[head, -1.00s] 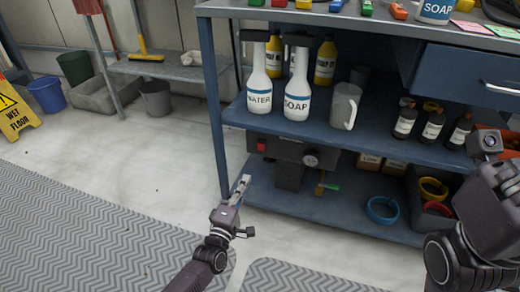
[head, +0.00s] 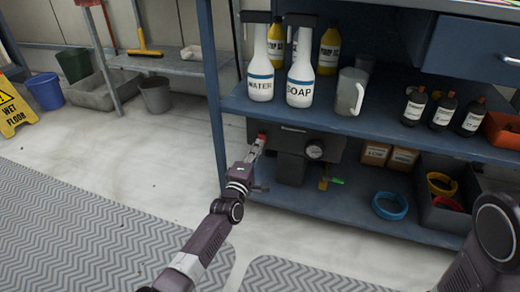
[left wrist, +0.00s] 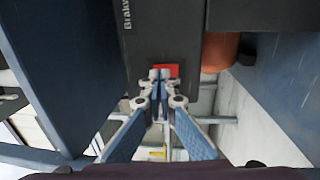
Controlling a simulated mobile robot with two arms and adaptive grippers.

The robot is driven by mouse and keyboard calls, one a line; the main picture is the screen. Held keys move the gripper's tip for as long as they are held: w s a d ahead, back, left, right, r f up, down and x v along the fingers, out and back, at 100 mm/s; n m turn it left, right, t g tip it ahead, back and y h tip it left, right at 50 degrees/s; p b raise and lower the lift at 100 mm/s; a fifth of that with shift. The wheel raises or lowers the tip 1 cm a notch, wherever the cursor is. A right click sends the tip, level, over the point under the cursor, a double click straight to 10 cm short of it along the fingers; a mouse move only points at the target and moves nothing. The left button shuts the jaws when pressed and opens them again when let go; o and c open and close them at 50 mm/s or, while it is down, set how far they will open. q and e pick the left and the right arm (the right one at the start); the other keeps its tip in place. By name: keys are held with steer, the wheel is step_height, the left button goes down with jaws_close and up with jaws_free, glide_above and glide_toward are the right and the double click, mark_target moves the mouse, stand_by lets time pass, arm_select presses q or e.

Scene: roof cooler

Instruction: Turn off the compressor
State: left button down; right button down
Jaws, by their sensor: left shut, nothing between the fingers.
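The compressor (head: 330,146) is a dark box with a round gauge (head: 314,150), on the lower shelf of the blue workbench. Its red switch (left wrist: 172,70) sits on the dark face in the left wrist view, right at my left fingertips. My left gripper (head: 257,144) is shut and empty, its tips at the compressor's left front; it also shows in the left wrist view (left wrist: 160,75). The tips partly cover the switch, and I cannot tell whether they touch it or which way it is set. My right arm shows at the lower right, but its gripper is out of view.
The bench's blue leg (head: 213,95) stands just left of my left gripper. Above, the middle shelf (head: 385,127) holds a WATER bottle (head: 261,75), a SOAP bottle (head: 300,80) and a grey jug (head: 350,92). A blue ring (head: 390,206) lies on the lower shelf.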

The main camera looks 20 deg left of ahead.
mark_target(262, 138)
arm_select(q)
steer(key=shift+w+b, duration=0.4)
steer(key=shift+w, duration=0.4)
steer(key=shift+w+r, duration=0.15)
steer(key=shift+w, duration=0.05)
steer(key=shift+r, duration=0.1)
steer(key=shift+w+r, duration=0.1)
steer(key=shift+w, duration=0.15)
